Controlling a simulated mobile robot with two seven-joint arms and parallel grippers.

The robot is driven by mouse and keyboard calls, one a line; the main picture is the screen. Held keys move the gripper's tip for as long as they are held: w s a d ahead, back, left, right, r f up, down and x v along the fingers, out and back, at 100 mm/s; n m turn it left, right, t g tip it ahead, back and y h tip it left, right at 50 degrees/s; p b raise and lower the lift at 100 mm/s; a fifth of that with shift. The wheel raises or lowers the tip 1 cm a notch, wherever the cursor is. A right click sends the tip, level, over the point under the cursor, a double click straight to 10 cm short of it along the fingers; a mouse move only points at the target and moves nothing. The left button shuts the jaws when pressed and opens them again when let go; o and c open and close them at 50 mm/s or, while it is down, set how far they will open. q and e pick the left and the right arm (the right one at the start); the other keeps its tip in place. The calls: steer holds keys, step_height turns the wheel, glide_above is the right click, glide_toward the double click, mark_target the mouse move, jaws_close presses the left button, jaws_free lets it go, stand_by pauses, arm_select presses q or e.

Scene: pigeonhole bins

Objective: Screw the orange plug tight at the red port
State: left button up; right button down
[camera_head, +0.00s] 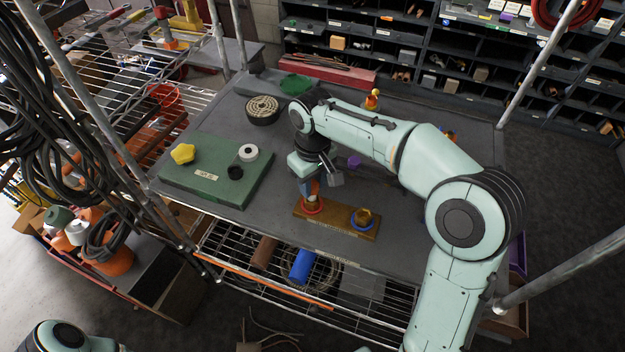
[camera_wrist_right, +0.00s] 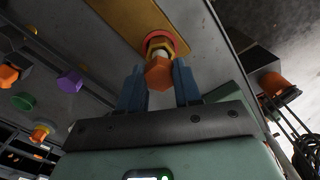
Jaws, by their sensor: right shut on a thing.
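The orange plug (camera_wrist_right: 158,74) is a six-sided piece between the two blue fingers of my right gripper (camera_wrist_right: 160,88) in the right wrist view. The gripper is shut on it. The plug sits in line with a brass collar and the red port (camera_wrist_right: 151,36), a red ring on a brown board. In the head view my right gripper (camera_head: 311,187) points down over the red port (camera_head: 312,206), at the left end of the brown board (camera_head: 336,217). The fingers partly hide the plug there. Whether its thread is fully seated cannot be seen. My left gripper is out of view.
A blue-ringed port (camera_head: 362,219) with a brass-orange fitting is at the board's right end. A green board (camera_head: 215,177) with a yellow star knob (camera_head: 182,153) lies to the left. A purple piece (camera_head: 354,161) stands behind. Steel posts (camera_head: 222,40) frame the dark table.

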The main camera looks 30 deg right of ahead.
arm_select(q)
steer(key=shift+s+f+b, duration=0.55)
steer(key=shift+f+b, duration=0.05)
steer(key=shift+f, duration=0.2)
arm_select(e)
steer(key=shift+f, duration=1.3)
